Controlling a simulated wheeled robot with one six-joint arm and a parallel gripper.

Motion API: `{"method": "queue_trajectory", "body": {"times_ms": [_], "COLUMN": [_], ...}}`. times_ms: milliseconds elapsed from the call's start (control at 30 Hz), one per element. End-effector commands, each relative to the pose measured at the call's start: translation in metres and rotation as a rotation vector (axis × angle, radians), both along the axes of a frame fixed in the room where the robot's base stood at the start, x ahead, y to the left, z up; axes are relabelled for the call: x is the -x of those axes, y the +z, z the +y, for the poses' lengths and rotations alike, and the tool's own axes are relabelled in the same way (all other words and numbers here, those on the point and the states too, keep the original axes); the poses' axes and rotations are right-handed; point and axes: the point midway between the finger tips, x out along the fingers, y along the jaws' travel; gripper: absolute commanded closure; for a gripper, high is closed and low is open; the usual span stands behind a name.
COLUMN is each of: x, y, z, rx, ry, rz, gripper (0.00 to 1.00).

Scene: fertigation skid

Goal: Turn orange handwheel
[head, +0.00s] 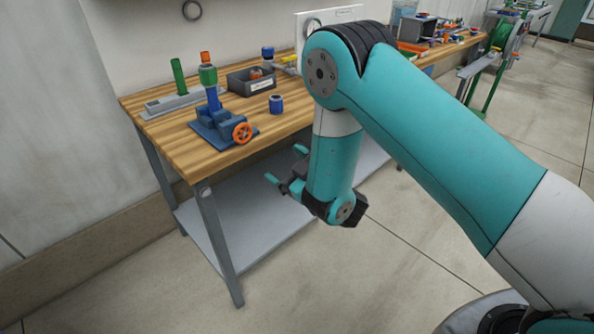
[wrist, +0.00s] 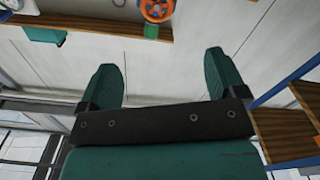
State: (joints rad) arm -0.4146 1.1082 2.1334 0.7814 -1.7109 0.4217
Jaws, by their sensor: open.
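The orange handwheel (head: 242,133) is on the front of a blue vise-like fixture (head: 215,125) near the front edge of the wooden bench. In the wrist view the handwheel (wrist: 157,9) shows at the top edge, partly cut off, beyond and roughly between the fingers. My gripper (head: 285,164) is open and empty, in front of the bench and lower than its top, to the right of the handwheel. Its two teal fingers are wide apart in the wrist view (wrist: 160,78) and do not touch the wheel.
The wooden bench (head: 172,143) also holds a grey rail with a green cylinder (head: 179,76), a dark labelled bin (head: 251,81) and a loose blue cylinder (head: 276,104). A grey lower shelf (head: 235,215) lies under the bench. The floor in front is clear.

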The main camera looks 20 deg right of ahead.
Motion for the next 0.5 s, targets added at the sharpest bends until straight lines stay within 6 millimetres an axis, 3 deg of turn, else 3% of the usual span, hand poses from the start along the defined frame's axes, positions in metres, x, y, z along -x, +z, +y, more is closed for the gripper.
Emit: {"method": "queue_trajectory", "body": {"times_ms": [333, 500], "x": [-0.002, -0.018], "y": [0.003, 0.030], "z": [-0.008, -0.026], "rx": [-0.002, -0.035], "ry": [-0.020, -0.166], "rz": [0.004, 0.082], "gripper": [0.10, 0.10]}}
